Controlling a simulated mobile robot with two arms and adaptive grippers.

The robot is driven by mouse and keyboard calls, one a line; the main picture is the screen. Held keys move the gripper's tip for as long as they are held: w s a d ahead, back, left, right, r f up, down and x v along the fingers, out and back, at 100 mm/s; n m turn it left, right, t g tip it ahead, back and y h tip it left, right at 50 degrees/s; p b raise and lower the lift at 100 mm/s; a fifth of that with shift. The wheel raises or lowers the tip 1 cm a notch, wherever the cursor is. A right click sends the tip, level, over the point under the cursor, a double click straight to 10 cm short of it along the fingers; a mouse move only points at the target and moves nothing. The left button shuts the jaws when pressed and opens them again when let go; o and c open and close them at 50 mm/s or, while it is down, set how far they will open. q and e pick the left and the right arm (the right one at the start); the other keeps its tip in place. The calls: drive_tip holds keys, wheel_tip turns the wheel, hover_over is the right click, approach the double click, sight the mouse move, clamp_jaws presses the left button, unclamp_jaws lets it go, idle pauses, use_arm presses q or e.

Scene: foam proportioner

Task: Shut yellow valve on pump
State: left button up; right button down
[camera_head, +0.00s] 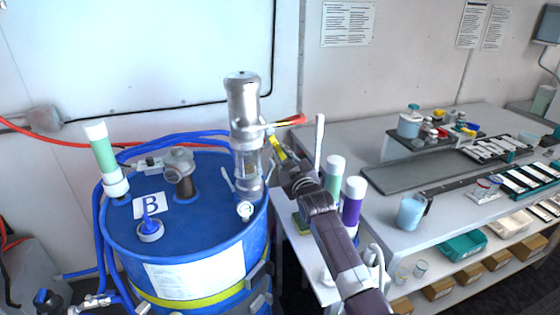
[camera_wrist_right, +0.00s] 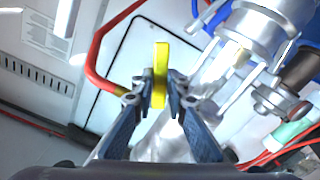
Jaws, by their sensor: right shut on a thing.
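The silver pump (camera_head: 246,130) stands upright on top of the blue drum (camera_head: 190,235). The yellow valve handle (camera_head: 277,148) is on the pump's right side, and it also shows in the wrist view (camera_wrist_right: 161,70), upright in the picture. My right gripper (camera_head: 284,165) reaches in from the lower right. In the wrist view its two fingers (camera_wrist_right: 160,92) are closed on either side of the yellow handle. The fingers partly hide the handle's lower part and its joint to the pump. My left gripper is not in view.
A red-tipped lever (camera_head: 290,121) sticks out from the pump just above the yellow handle. Blue hoses (camera_head: 185,137) curve behind the drum. Green and purple cylinders (camera_head: 352,200) stand close to my right arm. A workbench (camera_head: 390,235) with trays and a mug fills the right.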

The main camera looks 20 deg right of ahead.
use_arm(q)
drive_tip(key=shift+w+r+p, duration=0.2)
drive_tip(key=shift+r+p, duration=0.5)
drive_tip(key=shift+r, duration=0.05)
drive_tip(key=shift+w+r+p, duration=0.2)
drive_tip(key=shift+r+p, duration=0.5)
use_arm(e)
drive_tip(key=shift+d+r+n, duration=0.35)
drive_tip(key=shift+r+n, duration=0.25)
drive_tip(key=shift+n, duration=1.55)
drive_tip(key=shift+d+r+n, duration=0.35)
drive_tip(key=shift+r+n, duration=0.2)
drive_tip(key=shift+n, duration=1.55)
drive_tip(key=shift+d+r+n, duration=0.35)
drive_tip(key=shift+r+n, duration=0.25)
drive_tip(key=shift+n, duration=1.55)
drive_tip(key=c, duration=1.9)
unclamp_jaws()
drive_tip(key=shift+w, duration=0.1)
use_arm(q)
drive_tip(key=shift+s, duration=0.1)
